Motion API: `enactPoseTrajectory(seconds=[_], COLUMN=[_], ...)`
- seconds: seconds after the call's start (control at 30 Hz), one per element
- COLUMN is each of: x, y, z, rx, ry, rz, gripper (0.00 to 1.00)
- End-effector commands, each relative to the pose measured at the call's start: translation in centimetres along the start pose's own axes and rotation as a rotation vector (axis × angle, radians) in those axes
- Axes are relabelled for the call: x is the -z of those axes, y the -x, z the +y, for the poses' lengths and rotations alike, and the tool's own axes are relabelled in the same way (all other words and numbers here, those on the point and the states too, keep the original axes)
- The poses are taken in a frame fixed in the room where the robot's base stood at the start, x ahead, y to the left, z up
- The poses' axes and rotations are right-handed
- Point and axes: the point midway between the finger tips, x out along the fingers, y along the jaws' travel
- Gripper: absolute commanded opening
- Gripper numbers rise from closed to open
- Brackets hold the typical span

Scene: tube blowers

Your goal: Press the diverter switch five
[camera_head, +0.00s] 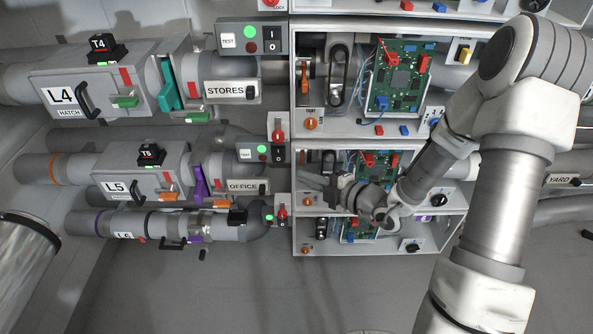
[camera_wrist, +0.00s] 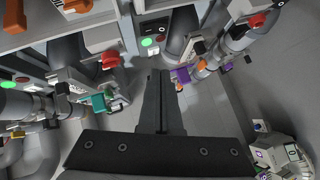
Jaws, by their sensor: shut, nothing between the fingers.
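The middle line, marked L5 (camera_head: 116,187), has a T5 box (camera_head: 149,154) on top and a grey control panel (camera_head: 262,153) with a TEST label, a green lamp and a dark rocker. No label reading diverter five is legible, so I cannot tell which control is the task's switch. My gripper (camera_head: 302,173) is in front of the middle open cabinet, its shut fingers pointing left toward the L5 panel. In the wrist view the closed fingers (camera_wrist: 161,75) point at the panel area, below a panel with a green lamp (camera_wrist: 147,42). They appear apart from it.
Red knobs (camera_head: 280,133) are fixed beside the panels. A purple flap (camera_head: 201,184) and the OFFICE plate (camera_head: 246,186) lie left of my gripper. An open cabinet (camera_head: 293,95) with a circuit board is above. Grey floor (camera_head: 260,295) is clear below.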

Motion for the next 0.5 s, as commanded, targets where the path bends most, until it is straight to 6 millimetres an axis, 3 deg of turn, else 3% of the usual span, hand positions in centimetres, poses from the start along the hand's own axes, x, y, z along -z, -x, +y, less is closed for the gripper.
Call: enactPoseTrajectory(seconds=[0.43, 0.5], x=[0.0, -0.9], y=[-9.2, -10.0], z=[-0.3, -0.3], rx=[-0.001, -0.001], ry=[0.003, 0.002], rz=[0.003, -0.001], gripper=[0.00, 0.00])
